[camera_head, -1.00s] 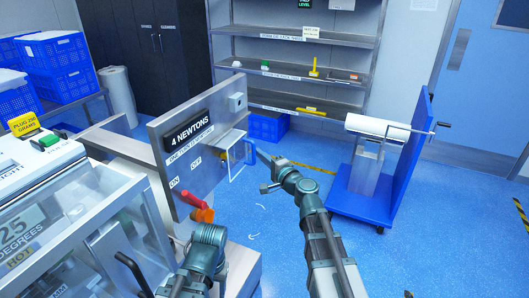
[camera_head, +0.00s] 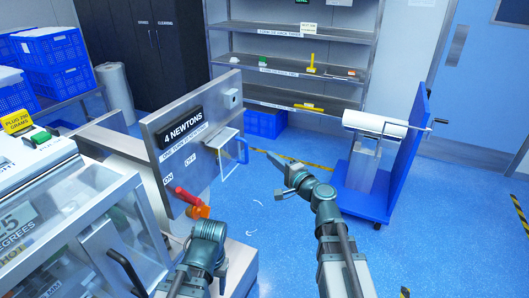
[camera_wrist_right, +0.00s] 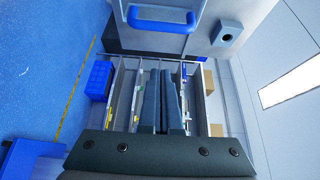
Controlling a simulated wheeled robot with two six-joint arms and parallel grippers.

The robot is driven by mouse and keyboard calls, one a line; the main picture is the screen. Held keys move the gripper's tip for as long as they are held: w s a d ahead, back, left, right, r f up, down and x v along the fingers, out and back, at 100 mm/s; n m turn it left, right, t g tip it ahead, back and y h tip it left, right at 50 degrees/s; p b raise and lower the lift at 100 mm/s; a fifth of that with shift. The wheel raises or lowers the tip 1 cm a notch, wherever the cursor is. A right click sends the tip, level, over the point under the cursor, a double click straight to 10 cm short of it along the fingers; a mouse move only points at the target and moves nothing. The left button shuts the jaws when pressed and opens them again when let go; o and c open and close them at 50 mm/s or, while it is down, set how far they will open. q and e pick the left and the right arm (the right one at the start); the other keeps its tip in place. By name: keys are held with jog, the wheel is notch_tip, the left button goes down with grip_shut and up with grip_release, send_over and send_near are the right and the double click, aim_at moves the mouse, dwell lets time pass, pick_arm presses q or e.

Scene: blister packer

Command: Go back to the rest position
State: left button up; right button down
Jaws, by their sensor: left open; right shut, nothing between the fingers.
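My right gripper (camera_head: 268,155) is shut and empty, held in the air just right of the blue handle (camera_head: 243,150), with a small gap between them. In the right wrist view its two dark fingers (camera_wrist_right: 170,75) lie together, and the blue handle (camera_wrist_right: 160,26) crosses the top of the picture, clear of the fingertips. My left gripper (camera_head: 207,240) is low in the head view, just below the red and orange lever (camera_head: 190,200). It is open, but its fingertips are mostly hidden behind the wrist, so I cannot tell whether it touches the lever.
A metal panel (camera_head: 195,100) labelled 4 Newtons stands ahead of my arms. A clear-sided machine (camera_head: 90,230) fills the lower left. A blue cart with a white roll (camera_head: 375,125) is on the right, shelves (camera_head: 290,50) behind. Blue floor between is open.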

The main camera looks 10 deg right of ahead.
jog(key=shift+v, duration=1.55)
jog(key=s+a+f+n+g+y+p, duration=0.1)
jog(key=s+a+f+n+g, duration=0.45)
jog(key=a, duration=0.25)
jog(key=s+a+f+n+g+y+p, duration=0.1)
jog(key=s+a+f+n+g+p, duration=0.1)
jog(key=s+a+f+n+g, duration=0.5)
jog(key=s+d+f+n+g+h, duration=0.1)
jog(key=s+f+n+g+h, duration=0.1)
jog(key=s+h, duration=0.3)
jog(key=s+d+f+n+g+h+p, duration=0.1)
jog(key=s+d+f+n+g+h, duration=0.1)
jog(key=s+h, duration=0.3)
jog(key=shift+s+d+f+h+p, duration=0.25)
jog(key=shift+s+f+h+p, duration=0.05)
jog(key=shift+s+f+h, duration=0.15)
